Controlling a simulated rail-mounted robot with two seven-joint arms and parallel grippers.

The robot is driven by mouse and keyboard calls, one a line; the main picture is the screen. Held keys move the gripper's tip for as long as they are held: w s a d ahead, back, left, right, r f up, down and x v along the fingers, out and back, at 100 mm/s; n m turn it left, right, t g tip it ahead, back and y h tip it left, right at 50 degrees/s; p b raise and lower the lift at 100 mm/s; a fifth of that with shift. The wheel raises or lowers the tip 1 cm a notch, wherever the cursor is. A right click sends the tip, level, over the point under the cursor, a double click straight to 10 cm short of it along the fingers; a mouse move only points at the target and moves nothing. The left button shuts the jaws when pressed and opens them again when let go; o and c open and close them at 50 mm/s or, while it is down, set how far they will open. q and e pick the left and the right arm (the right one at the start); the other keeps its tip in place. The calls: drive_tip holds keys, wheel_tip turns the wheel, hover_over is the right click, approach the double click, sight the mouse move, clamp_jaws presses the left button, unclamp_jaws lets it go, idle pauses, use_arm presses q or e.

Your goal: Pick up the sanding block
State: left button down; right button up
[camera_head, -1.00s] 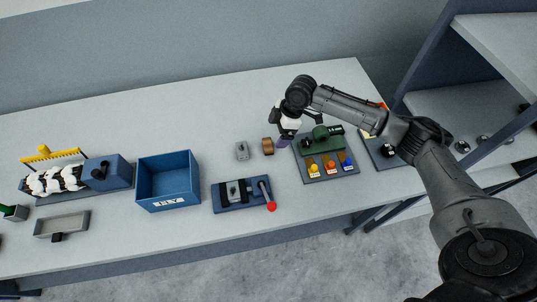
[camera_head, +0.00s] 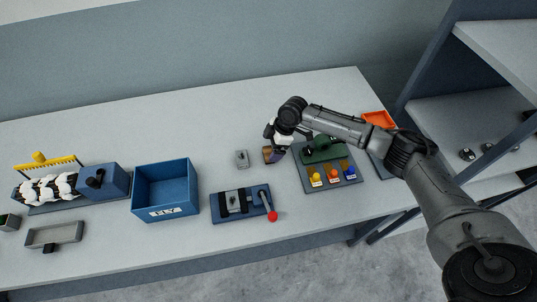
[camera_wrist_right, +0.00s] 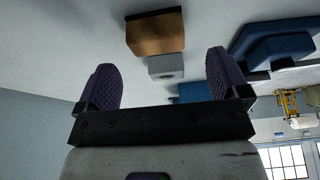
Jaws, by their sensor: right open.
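The sanding block, which I take to be the small brown block (camera_head: 268,155), lies on the grey table between a small grey block (camera_head: 241,158) and the green-topped board. My right gripper (camera_head: 278,151) is close beside its right side in the head view and partly covers it. In the right wrist view the brown block (camera_wrist_right: 157,34) shows ahead of the two purple fingers, roughly in line with the gap. My right gripper (camera_wrist_right: 163,70) is open and empty there. The left gripper is not in view.
A blue FLY bin (camera_head: 166,190) and a blue fixture with a red-knobbed lever (camera_head: 248,206) stand to the left. A board with a green part and coloured knobs (camera_head: 332,178) sits close right. An orange tray (camera_head: 379,119) lies farther right. The table behind the block is clear.

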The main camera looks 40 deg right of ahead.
sight(266, 152)
drive_tip(key=shift+x, duration=2.35)
drive_tip(key=shift+w+d, duration=0.1)
drive_tip(key=c, duration=1)
drive_tip(key=shift+r, duration=0.1)
drive_tip(key=shift+r, duration=0.45)
drive_tip(key=v, duration=0.4)
drive_tip(key=shift+w, duration=0.15)
drive_tip(key=s+d+r, duration=0.4)
drive_tip(key=d+r, duration=0.2)
drive_tip(key=d, duration=0.3)
drive_tip(key=shift+s+d, duration=0.2)
drive_tip(key=shift+s, duration=0.05)
drive_tip(key=shift+r, duration=0.15)
